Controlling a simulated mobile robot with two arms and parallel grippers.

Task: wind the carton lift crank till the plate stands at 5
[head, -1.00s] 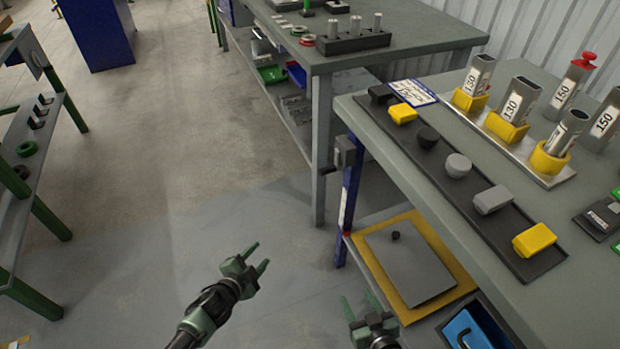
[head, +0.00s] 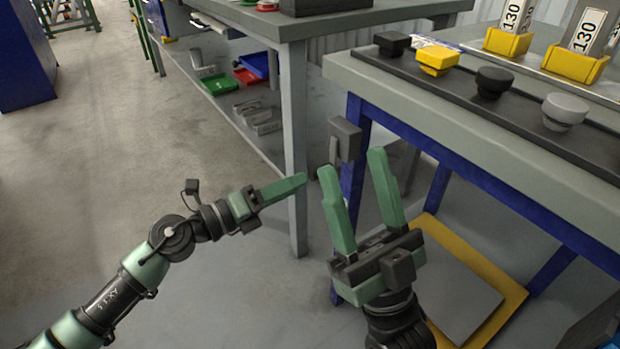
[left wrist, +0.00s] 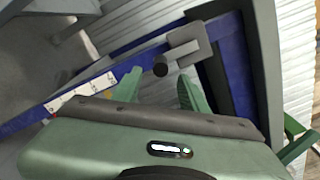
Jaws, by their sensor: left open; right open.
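The crank's grey box (head: 346,138) is on the blue table leg at the near corner. In the left wrist view the box (left wrist: 188,45) shows with a crank arm ending in a dark round knob (left wrist: 160,69). My left gripper (head: 303,179) points right toward the crank, its fingers seen edge-on. In the left wrist view its open fingers (left wrist: 159,76) lie either side of the knob; contact cannot be told. My right gripper (head: 350,158) is open and empty in front of the leg. The grey plate (head: 465,290) lies low on a yellow-edged base.
The workbench (head: 450,120) carries a dark tray with several caps and yellow-footed tubes marked 130. A second table (head: 270,25) stands at the back left, with bins on its lower shelf. The floor at left is open.

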